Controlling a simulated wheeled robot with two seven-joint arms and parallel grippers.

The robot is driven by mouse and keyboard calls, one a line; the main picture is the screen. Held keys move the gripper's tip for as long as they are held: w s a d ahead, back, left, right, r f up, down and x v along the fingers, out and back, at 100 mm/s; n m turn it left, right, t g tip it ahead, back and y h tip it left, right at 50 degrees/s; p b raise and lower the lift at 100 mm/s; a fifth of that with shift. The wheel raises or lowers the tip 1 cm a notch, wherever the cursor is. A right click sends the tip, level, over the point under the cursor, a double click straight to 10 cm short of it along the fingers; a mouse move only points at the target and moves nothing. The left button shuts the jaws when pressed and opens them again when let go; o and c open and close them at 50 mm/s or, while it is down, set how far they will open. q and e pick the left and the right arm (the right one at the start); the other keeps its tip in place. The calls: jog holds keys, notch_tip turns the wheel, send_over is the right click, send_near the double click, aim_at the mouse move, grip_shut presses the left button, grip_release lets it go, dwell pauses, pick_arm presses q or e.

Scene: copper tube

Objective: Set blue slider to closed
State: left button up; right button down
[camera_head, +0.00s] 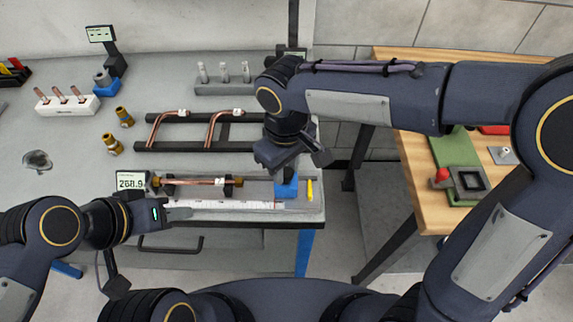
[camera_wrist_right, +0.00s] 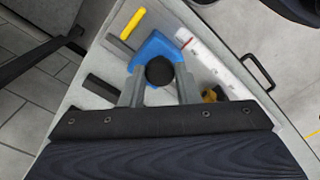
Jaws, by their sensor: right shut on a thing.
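The blue slider (camera_head: 287,187) sits at the right end of the white ruler (camera_head: 222,204) on the table. A display (camera_head: 131,182) at the ruler's left end reads about 268.9. In the right wrist view the blue slider (camera_wrist_right: 156,50) has a black round knob (camera_wrist_right: 159,71) between the fingers. My right gripper (camera_wrist_right: 160,88) is shut on the slider's knob from above; in the head view the arm hides the grip (camera_head: 284,168). My left gripper (camera_head: 180,211) is near the table's front edge by the ruler's left end; its finger gap is not clear.
A copper tube (camera_head: 198,182) rests in holders behind the ruler. A black rack with bent copper tubes (camera_head: 212,131) is further back. A yellow marker (camera_head: 310,190) lies right of the slider. Brass fittings (camera_head: 112,144) stand at the left. A wooden table (camera_head: 425,165) is across a gap.

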jog(key=a+p, duration=0.1)
jog(key=a, duration=0.6)
jog(key=c, duration=1.1)
grip_release()
jog(key=shift+a, duration=0.1)
notch_tip(320, 180, up, 8)
jog(key=shift+f, duration=0.1)
